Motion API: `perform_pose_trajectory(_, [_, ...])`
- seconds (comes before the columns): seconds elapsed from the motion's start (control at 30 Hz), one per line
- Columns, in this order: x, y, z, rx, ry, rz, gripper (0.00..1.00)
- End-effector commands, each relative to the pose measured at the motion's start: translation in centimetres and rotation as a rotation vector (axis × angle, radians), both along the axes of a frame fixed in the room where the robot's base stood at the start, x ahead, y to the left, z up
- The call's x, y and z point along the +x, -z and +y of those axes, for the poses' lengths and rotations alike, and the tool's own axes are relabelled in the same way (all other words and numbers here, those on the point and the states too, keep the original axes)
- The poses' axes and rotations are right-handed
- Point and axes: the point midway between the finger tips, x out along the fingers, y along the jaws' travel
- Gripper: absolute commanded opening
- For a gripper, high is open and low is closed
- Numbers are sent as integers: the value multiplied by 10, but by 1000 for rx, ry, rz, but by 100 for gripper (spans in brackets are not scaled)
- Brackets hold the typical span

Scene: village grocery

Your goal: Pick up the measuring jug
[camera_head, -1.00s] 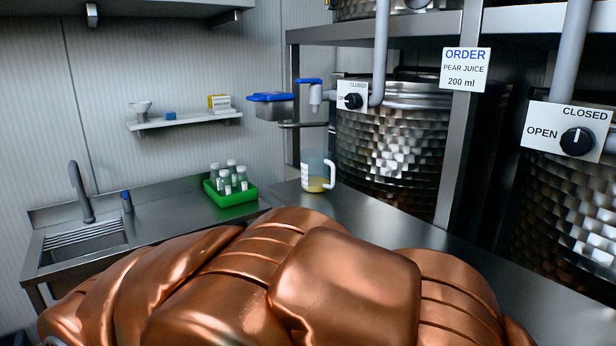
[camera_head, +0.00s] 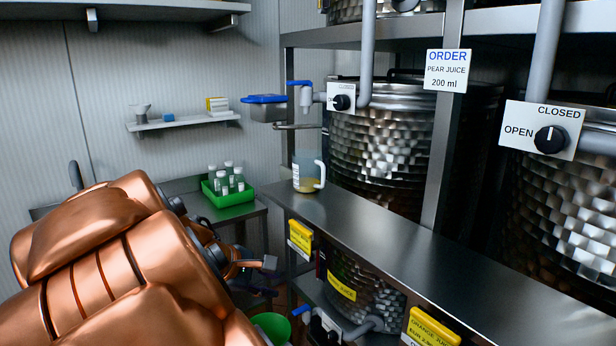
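The measuring jug (camera_head: 307,182) is clear, with a white handle on its right side and a shallow layer of yellow liquid at the bottom. It stands upright on the far end of the steel counter, near the tap. My copper-coloured arm fills the lower left. My gripper (camera_head: 255,266) shows only in part beyond the arm, below and left of the jug and well apart from it. Its fingers are small and partly hidden, so I cannot tell whether it is open.
The steel counter (camera_head: 375,238) is clear in front of the jug. A green crate of bottles (camera_head: 229,198) stands left of it. A blue-handled tap (camera_head: 304,97) and a knob panel (camera_head: 341,97) are above. Metal tanks (camera_head: 385,150) stand behind. Yellow labels hang below the counter's edge.

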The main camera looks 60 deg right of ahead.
Motion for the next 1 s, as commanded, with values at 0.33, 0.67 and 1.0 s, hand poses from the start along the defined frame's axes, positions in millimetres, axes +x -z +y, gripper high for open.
perform_pose_trajectory(0.33, [14,-79,-167,-283,-195,537,27])
perform_pose_trajectory(0.67, [44,-104,-266,-351,-390,1017,27])
perform_pose_trajectory(1.0, [49,-103,-296,-349,-438,1127,27])
